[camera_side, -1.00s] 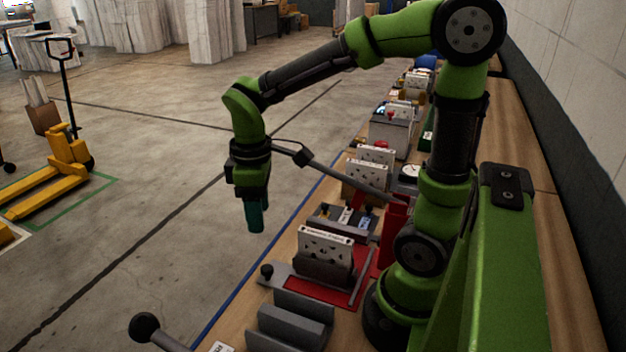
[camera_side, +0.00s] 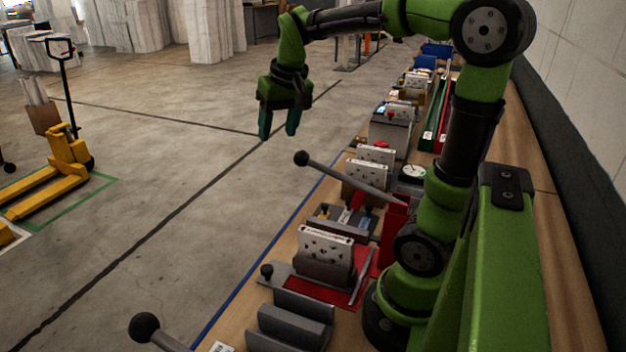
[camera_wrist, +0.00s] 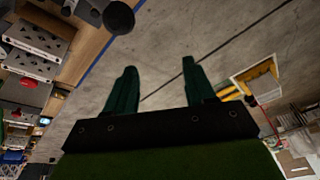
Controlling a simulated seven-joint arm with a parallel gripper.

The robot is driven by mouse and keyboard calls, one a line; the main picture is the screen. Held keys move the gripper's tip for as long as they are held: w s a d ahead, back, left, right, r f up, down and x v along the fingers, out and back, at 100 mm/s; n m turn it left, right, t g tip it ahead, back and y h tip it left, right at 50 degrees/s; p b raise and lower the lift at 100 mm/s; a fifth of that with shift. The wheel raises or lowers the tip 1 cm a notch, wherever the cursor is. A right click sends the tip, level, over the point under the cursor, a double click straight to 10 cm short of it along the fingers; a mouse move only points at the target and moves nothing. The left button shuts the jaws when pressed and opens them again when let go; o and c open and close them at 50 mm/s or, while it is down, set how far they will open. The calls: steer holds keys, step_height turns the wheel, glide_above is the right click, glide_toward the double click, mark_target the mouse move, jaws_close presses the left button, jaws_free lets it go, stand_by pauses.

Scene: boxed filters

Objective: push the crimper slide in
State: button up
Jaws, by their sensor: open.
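What looks like the crimper slide is a grey plate (camera_side: 283,278) with a small black knob (camera_side: 267,270), at the near part of the bench over a red base (camera_side: 310,293). A white perforated piece (camera_side: 325,249) stands upright in a dark grey holder there. I cannot tell how far in the slide sits. My gripper (camera_side: 279,128) is open and empty, high up and well beyond the slide, to the bench's left. Its two green fingers point down. In the wrist view my gripper (camera_wrist: 159,70) has only floor between its fingers.
A lever with a black ball (camera_side: 302,158) sticks out left from the bench; the ball (camera_wrist: 118,18) shows in the wrist view. Another ball-ended lever (camera_side: 143,327) is nearer. Grey blocks (camera_side: 290,322) stand before the slide. A yellow pallet truck (camera_side: 60,180) is far left, with clear floor between.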

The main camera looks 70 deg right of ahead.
steer(key=s+d+r+m+t, duration=0.1)
steer(key=s+d+r+m, duration=0.1)
steer(key=d, duration=0.5)
steer(key=shift+s+d+r+m+h, duration=0.2)
steer(key=shift+r+m+h, duration=0.2)
steer(key=shift+r+m, duration=0.25)
steer(key=n+g+y, duration=0.1)
steer(key=g+y, duration=0.1)
steer(key=g, duration=0.2)
glide_above(267, 267)
step_height(267, 267, down, 12)
step_height(267, 267, down, 16)
steer(key=shift+a+r, duration=0.1)
steer(key=shift+r, duration=0.05)
steer(key=shift+c, duration=0.3)
jaws_close()
